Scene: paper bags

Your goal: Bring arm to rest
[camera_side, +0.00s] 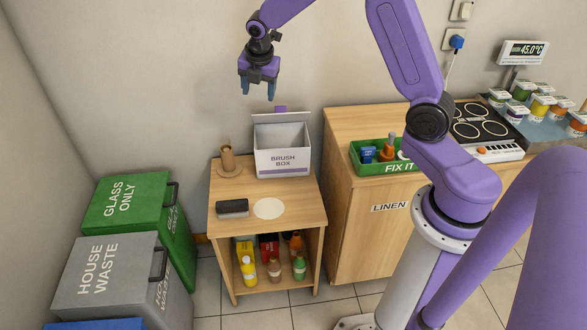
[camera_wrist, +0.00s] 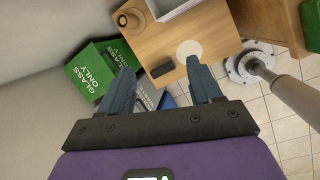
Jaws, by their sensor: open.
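My gripper (camera_side: 258,88) is high in the air, in front of the back wall and above the small wooden table (camera_side: 292,203). Its two blue fingers point down. In the wrist view my gripper (camera_wrist: 162,90) has its fingers apart with nothing between them. It is open and touches nothing.
On the small table are a white brush box (camera_side: 283,162) with its lid up, a brown holder (camera_side: 229,162), a dark brush (camera_side: 232,208) and a pale disc (camera_side: 269,208). Bottles stand on its shelf. Bins (camera_side: 128,200) are at left, a linen cabinet (camera_side: 370,240) at right.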

